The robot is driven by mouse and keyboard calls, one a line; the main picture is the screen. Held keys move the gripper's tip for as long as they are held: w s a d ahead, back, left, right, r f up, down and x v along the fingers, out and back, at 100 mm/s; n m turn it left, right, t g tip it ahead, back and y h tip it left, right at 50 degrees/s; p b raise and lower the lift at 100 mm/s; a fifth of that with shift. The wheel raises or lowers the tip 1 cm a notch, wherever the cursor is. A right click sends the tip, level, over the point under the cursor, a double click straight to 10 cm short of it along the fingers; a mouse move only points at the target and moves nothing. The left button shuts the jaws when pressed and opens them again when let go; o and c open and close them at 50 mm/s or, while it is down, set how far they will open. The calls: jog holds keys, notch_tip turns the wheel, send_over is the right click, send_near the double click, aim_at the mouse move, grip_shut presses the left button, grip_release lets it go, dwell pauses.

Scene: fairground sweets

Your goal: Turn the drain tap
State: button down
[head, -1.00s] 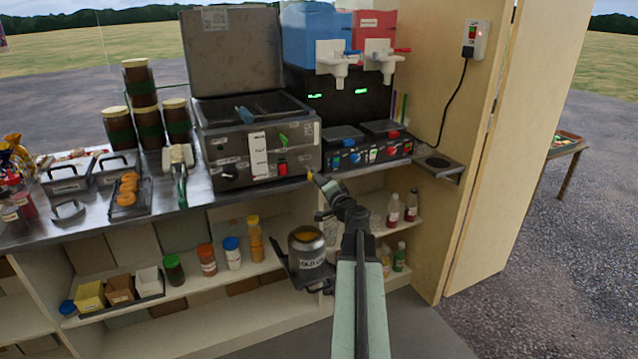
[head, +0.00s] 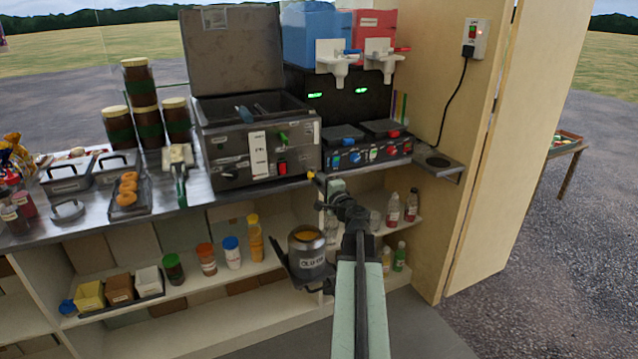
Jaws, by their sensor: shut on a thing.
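The grey metal fryer (head: 232,170) stands on the counter with its lid up. A small yellow piece (head: 311,174), which looks like the drain tap's handle, shows at the fryer's lower right front corner. My gripper (head: 319,181) is at that yellow piece and is shut on it. The fingers are small and dark here, and they and my wrist hide most of the tap. A grey pot with a label (head: 308,256) stands on a dark support below and left of my wrist, with yellowish contents showing at its open top.
A black unit with knobs (head: 367,148) sits right of the fryer, below blue (head: 308,35) and red (head: 373,30) containers with white taps. Bottles stand on shelves under the counter (head: 160,213). A wooden panel (head: 490,190) closes off the right side.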

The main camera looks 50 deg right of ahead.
jog(key=shift+w+a, duration=0.15)
jog(key=c, duration=1.5)
grip_release()
jog(key=v, duration=0.7)
jog(key=shift+s+a, duration=0.1)
jog(key=shift+s, duration=0.25)
